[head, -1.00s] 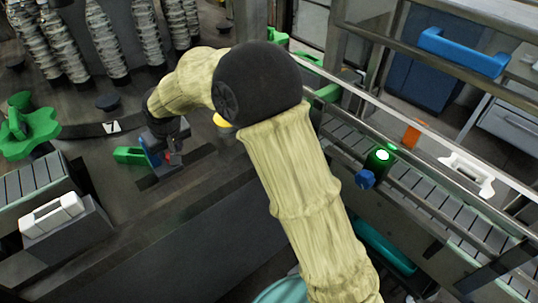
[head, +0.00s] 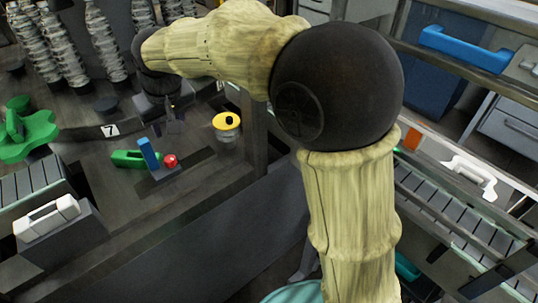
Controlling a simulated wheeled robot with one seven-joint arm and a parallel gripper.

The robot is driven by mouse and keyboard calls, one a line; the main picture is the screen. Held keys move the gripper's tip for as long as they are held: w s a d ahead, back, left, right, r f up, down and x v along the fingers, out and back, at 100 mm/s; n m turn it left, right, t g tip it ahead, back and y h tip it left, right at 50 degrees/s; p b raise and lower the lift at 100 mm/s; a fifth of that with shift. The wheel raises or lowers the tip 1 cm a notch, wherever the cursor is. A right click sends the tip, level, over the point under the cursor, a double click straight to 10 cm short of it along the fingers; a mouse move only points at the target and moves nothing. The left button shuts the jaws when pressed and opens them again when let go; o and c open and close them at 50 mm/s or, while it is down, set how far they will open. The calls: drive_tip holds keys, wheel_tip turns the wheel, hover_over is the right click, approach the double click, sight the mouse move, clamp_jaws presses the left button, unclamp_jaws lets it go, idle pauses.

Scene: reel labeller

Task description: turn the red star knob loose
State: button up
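The red star knob (head: 170,161) shows as a small red shape on a low grey block, just right of an upright blue piece (head: 149,154). A green handle (head: 127,158) lies at its left. My gripper (head: 174,126) points down above and behind the knob, apart from it in the picture. Nothing shows between its fingers. The fingers are small and dark against the dark bench, so their opening is unclear. The knob is in clear view.
A yellow knob with a black centre (head: 227,122) stands to the right of the red knob. A green star-shaped handwheel (head: 25,135) and a white-handled box (head: 60,232) are at the left. A conveyor (head: 450,215) runs along the right.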

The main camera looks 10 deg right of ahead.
drive_tip(key=s+d+f+m+p, duration=0.2)
drive_tip(key=s+d+f, duration=0.1)
drive_tip(key=d, duration=0.7)
drive_tip(key=s+d+f+m+h+p, duration=0.1)
drive_tip(key=s+d+f+p, duration=0.1)
drive_tip(key=d, duration=0.9)
drive_tip(key=shift+s+d+f+m+g+h, duration=0.25)
drive_tip(key=shift+s+f+m, duration=0.2)
drive_tip(key=shift+f, duration=0.7)
drive_tip(key=shift+s, duration=0.1)
drive_tip(key=s+d+f+m, duration=0.2)
drive_tip(key=s+d+f, duration=0.2)
drive_tip(key=s+d, duration=0.4)
drive_tip(key=shift+s+f+g+h, duration=0.25)
drive_tip(key=shift+f+g+h, duration=0.1)
drive_tip(key=shift+f, duration=0.05)
drive_tip(key=shift+c, duration=0.3)
